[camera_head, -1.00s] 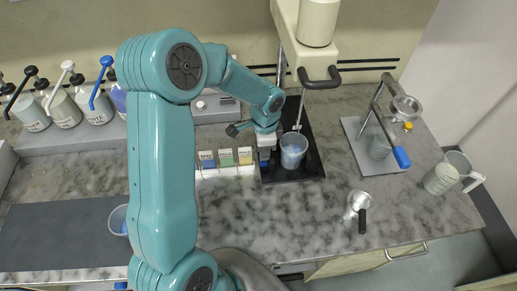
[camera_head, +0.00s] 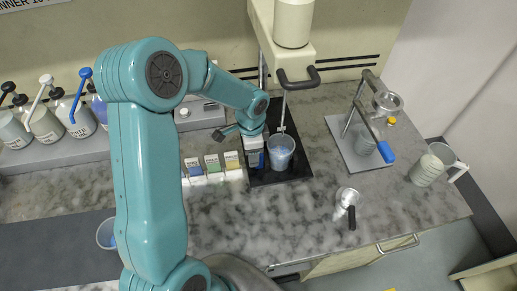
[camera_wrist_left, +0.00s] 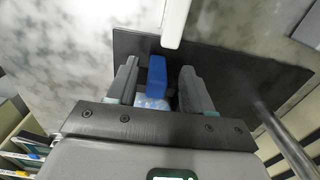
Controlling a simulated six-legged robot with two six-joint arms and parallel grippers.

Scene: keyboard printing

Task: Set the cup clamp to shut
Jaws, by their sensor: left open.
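A translucent cup (camera_head: 281,153) with blue contents stands on the black base (camera_head: 292,174) of the cream mixer, under its metal rod. My left gripper (camera_head: 255,158) points down just left of the cup, low over the base. In the left wrist view my gripper (camera_wrist_left: 157,85) is open, with a finger on each side of a blue block (camera_wrist_left: 157,76), which looks like the clamp's handle. I cannot tell whether the fingers touch it. The clamp's jaw at the cup is hidden or too small to make out.
The mixer (camera_head: 293,25) with its black handle stands behind the cup. Small coloured boxes (camera_head: 213,165) sit left of my gripper. On the right are a press stand (camera_head: 360,150) with a blue-tipped lever, a pitcher (camera_head: 426,168) and a metal portafilter-like tool (camera_head: 347,197).

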